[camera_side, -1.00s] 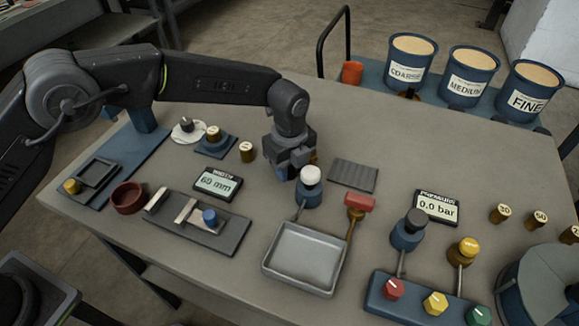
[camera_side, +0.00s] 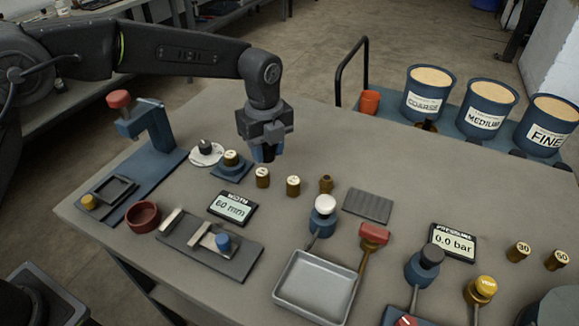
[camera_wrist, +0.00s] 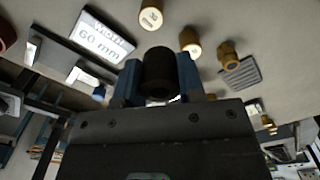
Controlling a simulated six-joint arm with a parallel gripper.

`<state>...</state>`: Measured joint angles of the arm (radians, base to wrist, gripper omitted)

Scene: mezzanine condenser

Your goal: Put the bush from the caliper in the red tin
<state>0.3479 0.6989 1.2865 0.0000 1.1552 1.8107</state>
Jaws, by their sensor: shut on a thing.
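My gripper (camera_side: 264,156) is above the bench near the back. Its blue jaws, in the wrist view (camera_wrist: 158,80), are shut on a dark round bush (camera_wrist: 159,68) with a hollow end. In the side view the bush is hard to make out between the jaws. The caliper (camera_side: 236,264), a dark plate with upright jaws and a blue knob, lies at the front left. I see nothing between its jaws. A round, open dark-red tin (camera_side: 143,217) stands left of the caliper, in front and left of my gripper. I see nothing in it.
A width display (camera_side: 232,207) reads 60 mm. Brass pieces (camera_side: 293,186) stand right of my gripper. A blue press stand (camera_side: 152,135) with a red knob rises to its left. A grey tray (camera_side: 314,287) lies at the front. An orange cup (camera_side: 370,102) is on the back trolley.

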